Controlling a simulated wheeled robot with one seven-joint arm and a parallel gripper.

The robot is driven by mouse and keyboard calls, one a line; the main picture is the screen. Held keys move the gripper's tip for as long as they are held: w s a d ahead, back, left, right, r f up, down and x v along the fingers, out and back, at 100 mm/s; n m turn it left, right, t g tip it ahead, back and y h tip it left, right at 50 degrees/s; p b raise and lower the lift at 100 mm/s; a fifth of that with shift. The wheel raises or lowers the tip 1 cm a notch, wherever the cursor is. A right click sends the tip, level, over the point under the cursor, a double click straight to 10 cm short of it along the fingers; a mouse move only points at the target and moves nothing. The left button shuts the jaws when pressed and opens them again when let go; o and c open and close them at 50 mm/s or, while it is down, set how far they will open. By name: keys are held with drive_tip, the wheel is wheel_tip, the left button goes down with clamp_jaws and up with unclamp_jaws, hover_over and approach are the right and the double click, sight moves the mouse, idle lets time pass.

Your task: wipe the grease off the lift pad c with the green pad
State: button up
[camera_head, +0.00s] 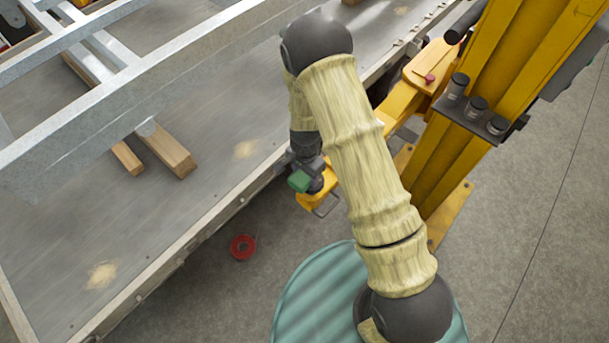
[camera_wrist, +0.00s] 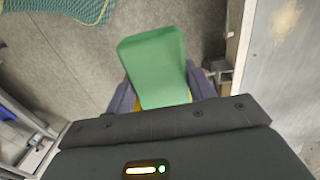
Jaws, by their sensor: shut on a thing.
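My gripper (camera_head: 312,170) is shut on the green pad (camera_head: 299,181), beside the edge of the metal platform. In the wrist view the green pad (camera_wrist: 155,65) sticks out between the two dark fingers. In the head view a yellow lift arm end (camera_head: 318,198) lies just below and right of the green pad; I cannot tell whether they touch. A yellow sliver (camera_wrist: 137,103) shows beside the green pad in the wrist view. No label shows which end is lift pad c, and I cannot make out grease. My arm hides part of the lift arm.
A yellow lift column (camera_head: 480,110) stands at the right, with another arm (camera_head: 425,75) toward the platform. Galvanised frame rails (camera_head: 130,90) and wood blocks (camera_head: 165,150) rest on the metal platform (camera_head: 60,240).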

wheel_tip(320, 180, up, 4)
drive_tip(key=shift+f+p, duration=0.25)
drive_tip(key=shift+p, duration=0.7)
drive_tip(key=shift+s+r, duration=0.2)
drive_tip(key=shift+r, duration=0.05)
drive_tip(key=shift+w+f, duration=0.1)
drive_tip(key=shift+w+d+f+b, duration=0.1)
drive_tip(key=shift+d+f+b, duration=0.15)
drive_tip(key=shift+d+b, duration=0.05)
drive_tip(key=w+d+f+n+b, duration=0.1)
drive_tip(key=d+f+n+b, duration=0.2)
drive_tip(key=d, duration=0.4)
drive_tip(key=w+d+f+n+b, duration=0.1)
drive_tip(key=d+f+n+b, duration=0.2)
drive_tip(key=d+n+b, duration=0.2)
drive_tip(key=d+b, duration=0.2)
drive_tip(key=shift+w+d+b, duration=0.3)
drive_tip(key=shift+b, duration=0.1)
drive_tip(key=shift+w+d, duration=0.1)
